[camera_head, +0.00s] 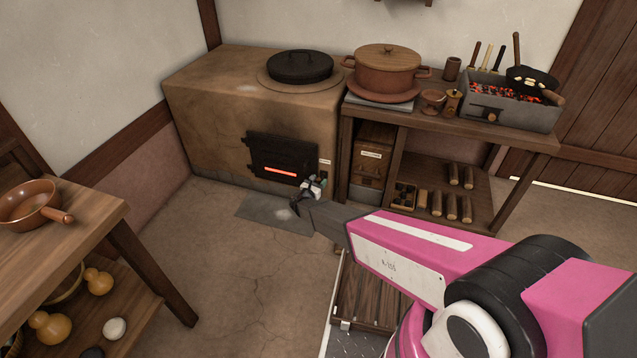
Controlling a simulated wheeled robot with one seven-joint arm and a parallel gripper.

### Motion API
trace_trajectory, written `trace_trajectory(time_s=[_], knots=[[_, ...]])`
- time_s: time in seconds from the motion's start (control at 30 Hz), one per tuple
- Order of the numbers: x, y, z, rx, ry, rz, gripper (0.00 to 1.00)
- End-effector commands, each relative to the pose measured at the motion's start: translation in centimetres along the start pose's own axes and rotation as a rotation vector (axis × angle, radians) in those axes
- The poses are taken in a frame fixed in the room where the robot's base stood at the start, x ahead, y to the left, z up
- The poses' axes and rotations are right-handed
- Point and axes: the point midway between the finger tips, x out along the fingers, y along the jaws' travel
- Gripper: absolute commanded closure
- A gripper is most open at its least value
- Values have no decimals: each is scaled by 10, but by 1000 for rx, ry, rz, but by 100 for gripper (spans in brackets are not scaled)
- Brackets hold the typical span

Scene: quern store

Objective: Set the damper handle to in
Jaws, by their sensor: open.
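My pink arm reaches forward from the lower right, and my gripper (313,187) is at the lower right corner of the clay stove's (205,110) front, just below and right of the black firebox door (282,152). The gripper is open and small in the picture; I cannot tell whether anything is between its fingers. A small pale label (325,162) is on the stove front just above the gripper. I cannot make out a damper handle there; the gripper and wrist cover that spot. The door's slot glows orange.
A wooden table (440,122) right of the stove holds a lidded clay pot (386,70) and a charcoal brazier (525,112) with a knob on its front. Its shelf holds several logs. A low wooden crate (365,295) is below my arm.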

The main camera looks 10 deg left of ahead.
Motion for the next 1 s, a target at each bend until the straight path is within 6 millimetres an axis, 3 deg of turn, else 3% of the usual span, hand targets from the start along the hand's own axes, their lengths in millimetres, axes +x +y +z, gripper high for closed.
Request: trace_trajectory(time_s=[0.1, 0.27, 0.47, 0.7, 0.97, 1.0], knots=[[0, 0, 0, 0, 0, 0, 50], [0, 0, 0, 0, 0, 0, 100], [6, 2, 0, 1, 0, -1, 100], [42, 10, 0, 1, -1, -1, 100], [45, 10, 1, 0, -1, 1, 100], [45, 10, 1, 0, -1, 1, 71]])
